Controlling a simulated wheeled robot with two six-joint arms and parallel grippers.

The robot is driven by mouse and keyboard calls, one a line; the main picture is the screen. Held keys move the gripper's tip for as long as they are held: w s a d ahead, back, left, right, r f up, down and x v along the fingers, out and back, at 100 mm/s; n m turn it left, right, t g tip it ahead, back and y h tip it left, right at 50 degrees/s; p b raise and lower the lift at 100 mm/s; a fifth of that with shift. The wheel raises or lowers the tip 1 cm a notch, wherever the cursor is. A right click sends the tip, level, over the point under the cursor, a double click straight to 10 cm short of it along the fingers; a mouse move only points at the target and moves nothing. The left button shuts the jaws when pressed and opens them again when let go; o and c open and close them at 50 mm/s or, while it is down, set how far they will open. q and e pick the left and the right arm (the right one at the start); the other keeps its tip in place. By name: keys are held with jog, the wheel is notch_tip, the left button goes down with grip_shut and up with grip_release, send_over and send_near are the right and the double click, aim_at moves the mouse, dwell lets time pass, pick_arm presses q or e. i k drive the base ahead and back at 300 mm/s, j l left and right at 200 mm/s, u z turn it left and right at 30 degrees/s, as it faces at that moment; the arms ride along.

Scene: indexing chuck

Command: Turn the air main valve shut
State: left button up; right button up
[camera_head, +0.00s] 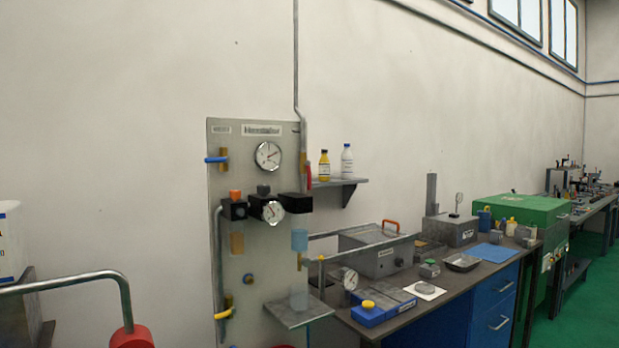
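A grey metal panel (262,215) stands against the wall left of the bench, with pipes, gauges and valves on it. A valve with a blue lever (216,159) is at its upper left; the lever lies about level. A red lever (308,176) hangs roughly upright on the pipe at the panel's right edge. A yellow lever (223,314) sits at the lower left, slightly tilted. The labels are too small to read, so I cannot tell which valve is the air main. Neither of my grippers is in view.
A bent metal rail (70,282) with a red part (131,337) is at the near left. A small shelf (297,311) juts from the panel's lower right. A workbench (420,301) with tools runs to the right. Green floor (590,290) lies at the far right.

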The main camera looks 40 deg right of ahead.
aim_at(307, 164)
jog(key=z, duration=0.75)
